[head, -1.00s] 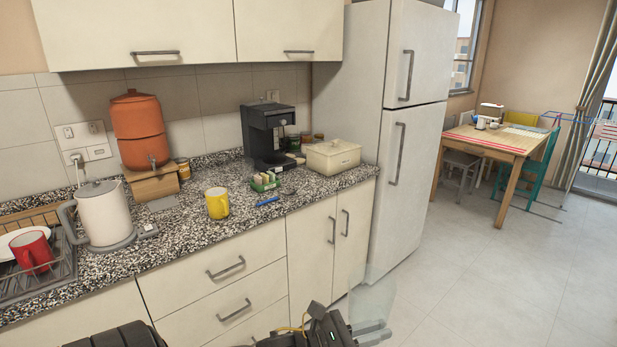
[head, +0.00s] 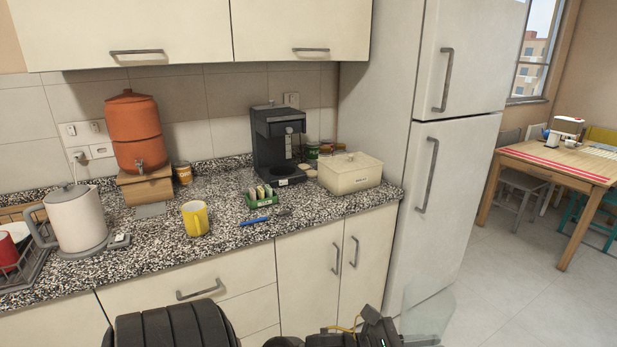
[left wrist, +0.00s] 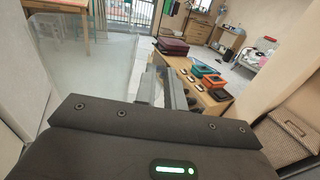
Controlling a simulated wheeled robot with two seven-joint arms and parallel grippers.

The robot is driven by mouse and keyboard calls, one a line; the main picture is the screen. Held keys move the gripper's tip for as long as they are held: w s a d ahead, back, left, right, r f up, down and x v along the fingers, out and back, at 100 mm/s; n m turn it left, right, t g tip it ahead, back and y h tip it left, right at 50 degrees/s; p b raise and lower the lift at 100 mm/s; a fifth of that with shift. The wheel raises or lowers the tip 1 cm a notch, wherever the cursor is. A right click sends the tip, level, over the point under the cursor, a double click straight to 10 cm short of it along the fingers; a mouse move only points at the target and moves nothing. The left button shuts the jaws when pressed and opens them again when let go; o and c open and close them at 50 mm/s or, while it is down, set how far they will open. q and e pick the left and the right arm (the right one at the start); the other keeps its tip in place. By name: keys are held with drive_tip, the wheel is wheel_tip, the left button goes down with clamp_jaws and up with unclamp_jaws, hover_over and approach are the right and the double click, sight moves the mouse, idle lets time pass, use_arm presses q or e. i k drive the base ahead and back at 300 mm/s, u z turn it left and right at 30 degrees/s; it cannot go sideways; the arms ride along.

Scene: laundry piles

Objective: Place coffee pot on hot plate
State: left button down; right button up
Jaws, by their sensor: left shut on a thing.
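The coffee maker (head: 278,138) is black and stands upright on the granite counter against the tiled wall. Its hot plate (head: 286,180) is at the base, and no pot stands on it. A clear glass vessel, which looks like the coffee pot (head: 430,308), shows at the bottom of the head view, in front of the fridge. My left gripper (head: 420,340) is shut on it, partly cut off by the frame edge. In the left wrist view the gripper fingers (left wrist: 172,92) show with clear glass (left wrist: 100,75) beside them. The grip itself is hard to see. My right gripper is not in view.
A cream lidded box (head: 350,176) stands right of the coffee maker. A green tray (head: 260,196), blue pen (head: 254,221) and yellow mug (head: 195,219) lie in front. A white kettle (head: 77,217) and orange dispenser (head: 134,128) stand left. The fridge (head: 450,160) borders the counter's right end.

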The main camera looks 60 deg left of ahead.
sight(287, 174)
drive_tip(key=i, duration=2)
drive_tip(key=u, duration=2.2)
